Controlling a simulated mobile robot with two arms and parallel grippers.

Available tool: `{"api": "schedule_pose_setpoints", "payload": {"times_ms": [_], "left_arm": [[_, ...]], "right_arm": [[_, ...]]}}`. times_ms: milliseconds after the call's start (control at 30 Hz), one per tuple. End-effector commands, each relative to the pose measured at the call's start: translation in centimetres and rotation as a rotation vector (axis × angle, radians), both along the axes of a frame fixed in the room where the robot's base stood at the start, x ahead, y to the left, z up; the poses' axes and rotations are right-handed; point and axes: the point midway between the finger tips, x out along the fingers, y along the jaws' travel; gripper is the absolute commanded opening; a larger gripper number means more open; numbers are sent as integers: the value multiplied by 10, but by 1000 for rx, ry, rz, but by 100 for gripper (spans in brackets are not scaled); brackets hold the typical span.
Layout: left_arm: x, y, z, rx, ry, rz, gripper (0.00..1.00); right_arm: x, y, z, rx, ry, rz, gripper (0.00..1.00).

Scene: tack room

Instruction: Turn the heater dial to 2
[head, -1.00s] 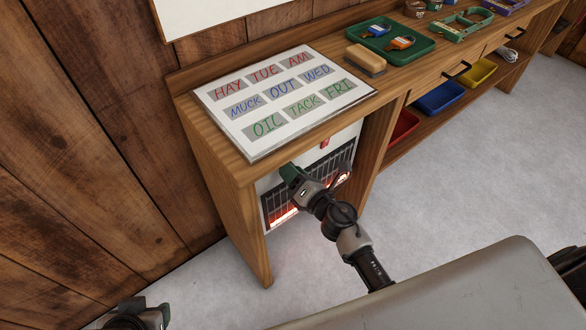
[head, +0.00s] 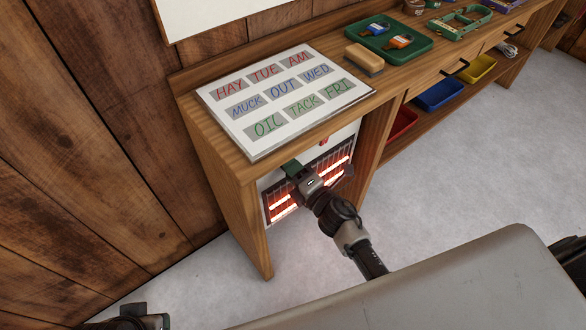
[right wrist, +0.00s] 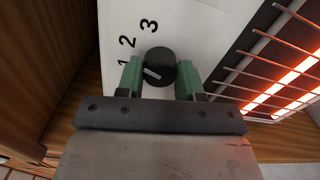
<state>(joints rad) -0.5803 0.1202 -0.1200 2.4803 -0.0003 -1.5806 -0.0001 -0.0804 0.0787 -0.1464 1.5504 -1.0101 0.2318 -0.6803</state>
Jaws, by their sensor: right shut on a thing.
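The heater (head: 312,184) is a white box with a dark grille in the open bay under the bench's near end, and two rows of its bars glow orange-red. Its black dial (right wrist: 160,62) shows in the right wrist view, beside the printed numbers 1, 2 and 3. The dial's white mark points left, near 1 and 2; I cannot tell exactly where. My right gripper (right wrist: 159,78) is shut on the dial, one green finger on each side. In the head view, the right gripper (head: 292,169) hides the dial. My left gripper (head: 140,318) is partly in view at the bottom left edge; its fingers are unclear.
The wooden bench top (head: 238,152) overhangs the heater, and its side panel (head: 232,205) stands close to the left. A lettered board (head: 285,100), a brush (head: 364,58) and a green tray (head: 390,38) lie on top. The grey floor (head: 450,165) at the right is open.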

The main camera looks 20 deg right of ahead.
Motion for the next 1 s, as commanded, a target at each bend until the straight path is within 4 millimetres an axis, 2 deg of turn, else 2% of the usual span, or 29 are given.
{"api": "schedule_pose_setpoints", "payload": {"times_ms": [300,333,500,800,867,1000], "left_arm": [[0,0,0,0,-1,0,43],[0,0,0,0,-1,0,43],[0,0,0,0,-1,0,43],[0,0,0,0,-1,0,43],[0,0,1,0,-1,0,43],[0,0,3,0,-1,0,43]], "right_arm": [[0,-1,0,0,1,-1,13],[0,-1,0,-1,2,-2,38],[0,-1,0,0,1,-1,62],[-2,-1,0,0,1,-1,62],[-7,-3,0,-1,2,-1,62],[-29,-11,0,-1,4,-2,62]]}}
